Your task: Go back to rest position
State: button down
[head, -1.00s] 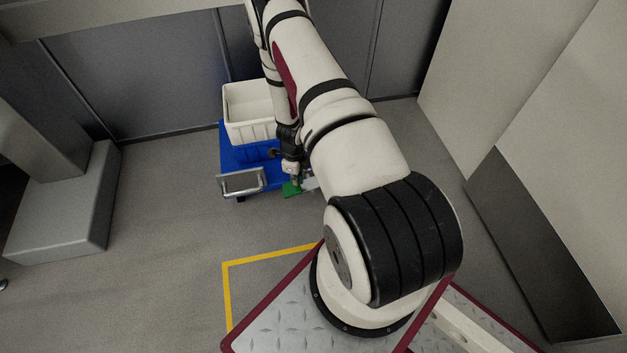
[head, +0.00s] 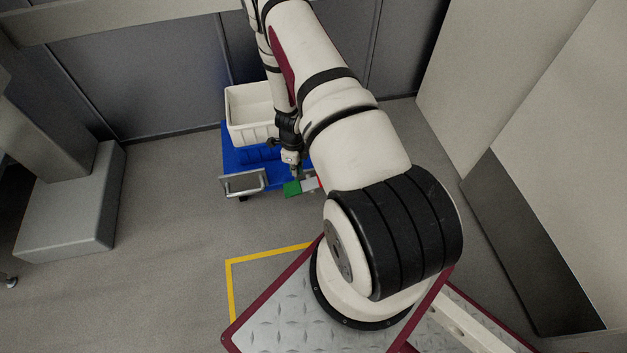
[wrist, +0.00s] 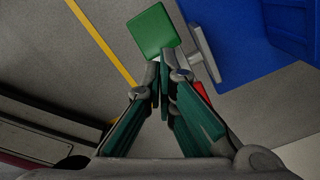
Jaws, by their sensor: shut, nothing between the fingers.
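My gripper (wrist: 160,80) is in the middle of the wrist view, with its green-padded fingers closed together and nothing visible between them. In the head view my gripper (head: 296,172) hangs at the end of the arm, over the near edge of a blue cart (head: 232,158). A small green item (head: 292,188) shows just below the fingertips in the head view. In the wrist view the green item (wrist: 152,31) lies beyond the fingertips, apart from them.
A white crate (head: 250,128) stands on the cart's far part. The cart has a grey metal handle (head: 243,183). A yellow floor line (head: 229,290) runs near my base. A grey block (head: 65,215) stands at left, a wall panel at right. Floor between is open.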

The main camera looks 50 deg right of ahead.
dwell(0.4)
jog(key=w+a+r+n+t+y, duration=0.1)
jog(key=w+a+r+n, duration=0.2)
jog(key=r, duration=0.6)
jog(key=w+a+r+n, duration=0.2)
jog(key=a+r+n, duration=0.15)
jog(key=r, duration=0.55)
jog(key=w+a+r+n+t+y, duration=0.1)
jog(key=w+a+r+n, duration=0.2)
jog(key=r, duration=0.6)
jog(key=s+a+r+n, duration=0.45)
jog(key=a+r, duration=0.25)
jog(key=r, duration=0.4)
jog(key=s+a+r+n+g, duration=0.1)
jog(key=s+a+r+n, duration=0.2)
jog(key=s+r+n, duration=0.3)
jog(key=s+a+r+n, duration=0.3)
jog(key=s+a+r, duration=0.1)
jog(key=s+r, duration=0.4)
jog(key=s+d+r+n+h, duration=0.15)
jog(key=s+n, duration=0.55)
jog(key=s, duration=1.1)
notch_tip(320, 180, up, 33)
jog(key=t+p, duration=0.3)
jog(key=p, duration=2.7)
jog(key=shift+s+d+n, duration=0.2)
jog(key=shift+s+n, duration=0.1)
jog(key=shift+n, duration=0.1)
